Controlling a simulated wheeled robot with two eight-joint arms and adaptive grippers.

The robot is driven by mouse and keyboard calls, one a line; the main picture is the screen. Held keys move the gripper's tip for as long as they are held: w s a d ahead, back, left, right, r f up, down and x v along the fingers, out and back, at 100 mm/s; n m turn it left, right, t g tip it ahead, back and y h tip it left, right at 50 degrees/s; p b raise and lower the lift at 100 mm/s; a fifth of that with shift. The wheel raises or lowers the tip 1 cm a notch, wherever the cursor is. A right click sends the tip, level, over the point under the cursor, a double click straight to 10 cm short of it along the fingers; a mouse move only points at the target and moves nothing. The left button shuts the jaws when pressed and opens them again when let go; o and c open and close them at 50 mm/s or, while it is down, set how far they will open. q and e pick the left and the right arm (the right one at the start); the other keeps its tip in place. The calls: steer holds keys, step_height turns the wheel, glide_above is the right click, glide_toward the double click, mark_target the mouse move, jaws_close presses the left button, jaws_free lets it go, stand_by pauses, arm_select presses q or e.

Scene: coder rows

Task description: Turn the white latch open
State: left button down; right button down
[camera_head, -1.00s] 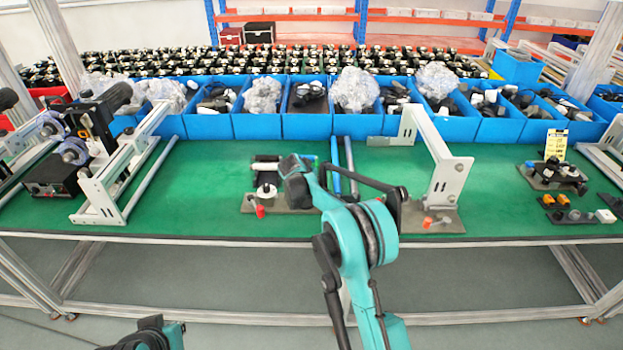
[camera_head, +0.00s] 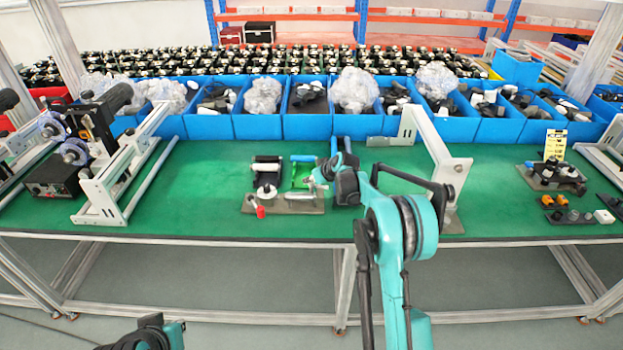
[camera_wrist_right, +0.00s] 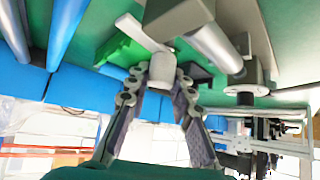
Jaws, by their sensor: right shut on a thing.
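The white latch shows in the right wrist view as a light cylinder (camera_wrist_right: 162,70) with a flat white bar (camera_wrist_right: 138,32) running from its top up to the left. It sits by a green block (camera_wrist_right: 117,50). My right gripper (camera_wrist_right: 161,88) has its two dark fingers closed on the sides of the cylinder. The gripper and arm partly hide the latch area there.
A white angled frame (camera_head: 447,170) stands behind my right arm. Blue bins (camera_head: 257,126) line the back of the green table (camera_head: 200,200).

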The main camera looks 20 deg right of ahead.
steer(key=shift+n+g+y, duration=0.4)
steer(key=shift+n+y, duration=0.3)
steer(key=shift+n, duration=0.3)
steer(key=c, duration=1.3)
jaws_free()
steer(key=shift+f, duration=0.1)
steer(key=v, duration=1.2)
